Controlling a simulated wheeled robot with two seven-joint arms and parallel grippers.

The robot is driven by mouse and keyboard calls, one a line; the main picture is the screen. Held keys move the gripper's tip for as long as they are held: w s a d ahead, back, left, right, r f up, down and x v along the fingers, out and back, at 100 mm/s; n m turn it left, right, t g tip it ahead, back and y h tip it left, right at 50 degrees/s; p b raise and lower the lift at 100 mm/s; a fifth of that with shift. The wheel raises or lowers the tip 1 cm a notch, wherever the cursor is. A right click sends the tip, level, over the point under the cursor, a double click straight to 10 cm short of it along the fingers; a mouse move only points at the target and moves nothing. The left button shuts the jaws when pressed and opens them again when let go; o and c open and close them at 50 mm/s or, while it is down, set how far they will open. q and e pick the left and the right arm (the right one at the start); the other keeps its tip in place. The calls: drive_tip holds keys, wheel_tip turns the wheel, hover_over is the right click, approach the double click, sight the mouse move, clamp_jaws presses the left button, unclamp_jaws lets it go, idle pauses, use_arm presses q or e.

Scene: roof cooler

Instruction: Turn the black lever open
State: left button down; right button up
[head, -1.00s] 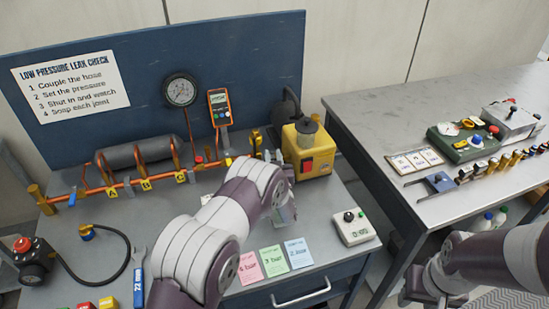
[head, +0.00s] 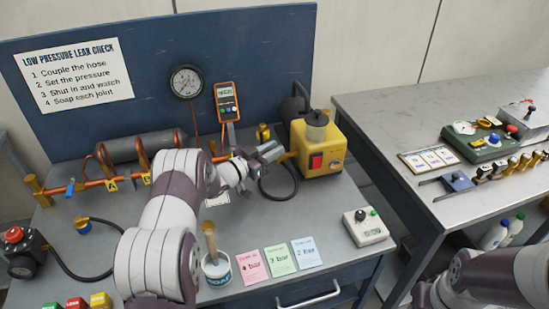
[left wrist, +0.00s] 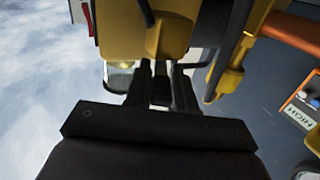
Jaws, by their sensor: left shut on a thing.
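My left gripper (head: 268,152) reaches across the bench to the left side of the yellow pump (head: 318,148). Its fingers (left wrist: 158,82) show in the left wrist view, closed together just below the yellow body (left wrist: 160,30). They are shut on a dark piece there, which seems to be the black lever. The lever's shape and angle are mostly hidden by the jaws, and in the head view the gripper covers it. My right arm is at the lower right, with its gripper out of view.
A copper pipe manifold (head: 95,183) runs left of the gripper, and a black hose (head: 283,197) loops beneath it. A gauge (head: 187,82) and an orange meter (head: 228,102) stand behind. A pot with a brush (head: 215,268) and coloured cards (head: 280,260) lie in front.

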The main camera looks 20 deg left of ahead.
use_arm(q)
drive_tip(key=shift+w+a+m+g+h+b, duration=0.15)
drive_tip(key=shift+m+g+h+b, duration=0.5)
drive_tip(key=shift+m+g+h, duration=0.15)
drive_tip(key=shift+w+a+m+g+h+b, duration=0.15)
drive_tip(key=shift+m+g+h+b, duration=0.45)
drive_tip(key=shift+m+g+h, duration=0.3)
drive_tip(key=shift+w+a+m+g+h+b, duration=0.1)
drive_tip(key=shift+a+m+g+h+b, duration=0.05)
drive_tip(key=shift+m+g+h+b, duration=0.65)
drive_tip(key=shift+r, duration=0.1)
drive_tip(key=c, duration=1)
unclamp_jaws()
drive_tip(key=shift+d, duration=0.1)
drive_tip(key=shift+c, duration=0.2)
drive_tip(key=v, duration=1.2)
drive_tip(key=shift+a, duration=0.4)
